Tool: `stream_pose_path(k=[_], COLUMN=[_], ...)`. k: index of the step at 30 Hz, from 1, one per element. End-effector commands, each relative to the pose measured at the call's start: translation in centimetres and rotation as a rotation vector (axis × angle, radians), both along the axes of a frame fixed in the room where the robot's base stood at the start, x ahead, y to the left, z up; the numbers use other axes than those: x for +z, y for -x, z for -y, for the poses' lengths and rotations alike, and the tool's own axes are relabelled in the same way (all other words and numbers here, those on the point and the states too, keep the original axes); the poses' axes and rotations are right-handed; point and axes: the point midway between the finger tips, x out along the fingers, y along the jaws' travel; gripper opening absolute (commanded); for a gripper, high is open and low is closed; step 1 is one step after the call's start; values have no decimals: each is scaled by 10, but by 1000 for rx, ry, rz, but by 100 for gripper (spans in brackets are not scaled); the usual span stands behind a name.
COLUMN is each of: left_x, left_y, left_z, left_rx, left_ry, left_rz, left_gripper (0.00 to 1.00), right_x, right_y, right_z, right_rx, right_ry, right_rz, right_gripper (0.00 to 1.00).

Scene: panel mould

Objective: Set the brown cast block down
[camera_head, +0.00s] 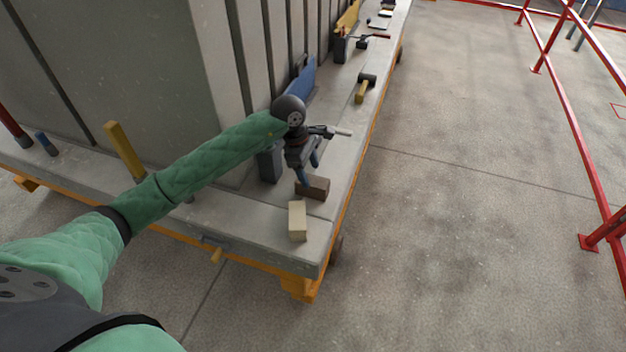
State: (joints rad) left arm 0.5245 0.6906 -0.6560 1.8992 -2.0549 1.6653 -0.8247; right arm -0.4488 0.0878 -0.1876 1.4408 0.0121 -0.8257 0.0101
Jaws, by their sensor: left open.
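The brown cast block (318,188) lies on the grey ledge of the mould base (345,150), near its front right corner. My left arm in its green sleeve reaches in from the left. My left gripper (309,180) points down at the left part of the brown block, with its blue-grey fingers open. From this angle I cannot tell whether a finger touches the block. A pale cream block (297,221) lies on the ledge just in front of the brown one. My right gripper is not in view.
Tall grey mould panels (150,75) stand left of the ledge. A yellow-handled hammer (364,88) and other tools lie farther back along it. A yellow bar (124,150) stands on the left ledge. Red railings (570,110) stand at the right, with clear floor between.

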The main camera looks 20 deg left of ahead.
Motion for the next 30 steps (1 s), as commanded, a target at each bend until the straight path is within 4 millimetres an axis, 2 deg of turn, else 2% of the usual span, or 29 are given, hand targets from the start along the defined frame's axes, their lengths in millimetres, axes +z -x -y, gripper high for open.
stream_pose_path(k=[3, 10, 24, 30], left_x=[23, 46, 52, 52], left_y=[-1, 0, 0, 0], left_z=[-6, -13, -14, -14], left_rx=[0, -1, 0, 0], left_ry=[-1, -1, 0, 0], left_rz=[2, 0, -1, -1], left_gripper=[64, 64, 64, 64], right_x=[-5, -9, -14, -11], right_y=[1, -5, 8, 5], right_z=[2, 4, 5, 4], right_rx=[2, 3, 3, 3], right_ry=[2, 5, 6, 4], right_rz=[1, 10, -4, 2], right_gripper=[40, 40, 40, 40])
